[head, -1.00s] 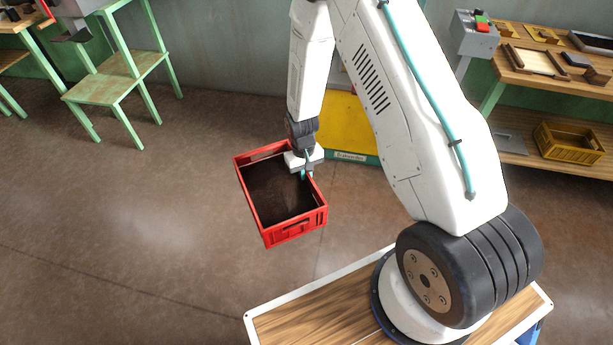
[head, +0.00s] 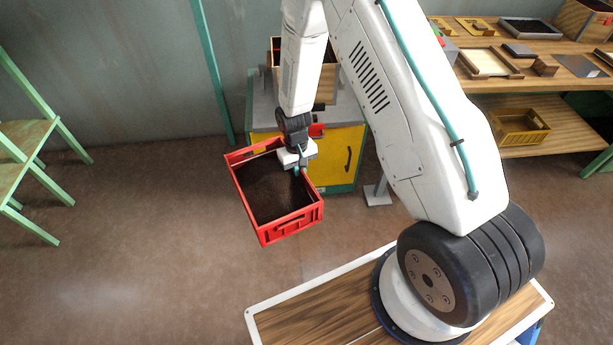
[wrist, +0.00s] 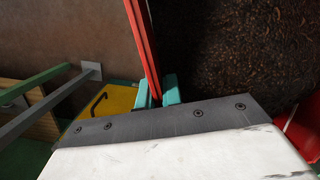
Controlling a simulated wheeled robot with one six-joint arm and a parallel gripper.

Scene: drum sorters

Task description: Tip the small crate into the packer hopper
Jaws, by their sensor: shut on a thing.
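The small crate (head: 290,225) is red and open-topped, with dark brown grainy stuff inside. My gripper (head: 301,170) is shut on the wall at its far right side and holds it above the floor, roughly level. In the wrist view, the teal fingertips (wrist: 158,92) pinch the red crate wall (wrist: 143,40), with the dark contents to its right. Behind the crate stands a yellow-fronted machine (head: 343,160) with a wooden box-like top (head: 328,84), which may be the packer hopper.
A wooden bench (head: 565,82) with trays and parts stands at the right, with a yellow crate (head: 518,127) on its lower shelf. A green pole (head: 212,70) stands left of the machine, and a green stand (head: 25,140) at far left. The floor between is clear.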

